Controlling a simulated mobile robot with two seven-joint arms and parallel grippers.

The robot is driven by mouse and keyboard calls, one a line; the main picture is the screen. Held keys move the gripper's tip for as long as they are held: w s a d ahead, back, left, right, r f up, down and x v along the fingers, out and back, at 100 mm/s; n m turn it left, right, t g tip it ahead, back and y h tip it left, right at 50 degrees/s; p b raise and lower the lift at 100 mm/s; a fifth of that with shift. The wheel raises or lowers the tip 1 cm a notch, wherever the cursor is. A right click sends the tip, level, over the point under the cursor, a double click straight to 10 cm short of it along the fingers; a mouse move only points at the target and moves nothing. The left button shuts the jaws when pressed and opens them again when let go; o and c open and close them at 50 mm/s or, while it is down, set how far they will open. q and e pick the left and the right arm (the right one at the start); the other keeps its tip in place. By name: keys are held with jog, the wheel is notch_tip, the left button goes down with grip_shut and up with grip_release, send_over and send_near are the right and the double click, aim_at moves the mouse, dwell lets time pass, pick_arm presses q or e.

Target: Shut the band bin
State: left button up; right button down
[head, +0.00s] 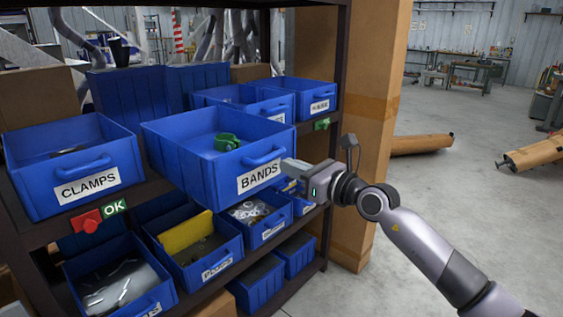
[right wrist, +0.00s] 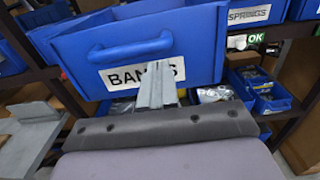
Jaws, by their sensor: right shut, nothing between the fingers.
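The band bin (head: 190,152) is a blue bin labelled BANDS on the middle shelf. It juts out past the bins on either side, and a green clamp-like part (head: 227,142) lies inside. My right gripper (head: 287,168) is shut and empty, its fingertips at the right end of the bin's front, by the label. In the right wrist view the shut fingers (right wrist: 156,86) overlap the BANDS label, below and right of the bin's handle (right wrist: 131,48). I cannot tell if they touch the front.
The clamps bin (head: 62,150) stands left of the band bin, above a red button (head: 88,222) and a green OK sign (head: 115,207). More blue bins sit behind, right and on the lower shelf. A dark shelf post (head: 338,85) stands at right. Open floor lies further right.

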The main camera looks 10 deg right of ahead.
jog(key=shift+x, duration=1.7)
pick_arm(q)
jog(key=shift+f, duration=0.1)
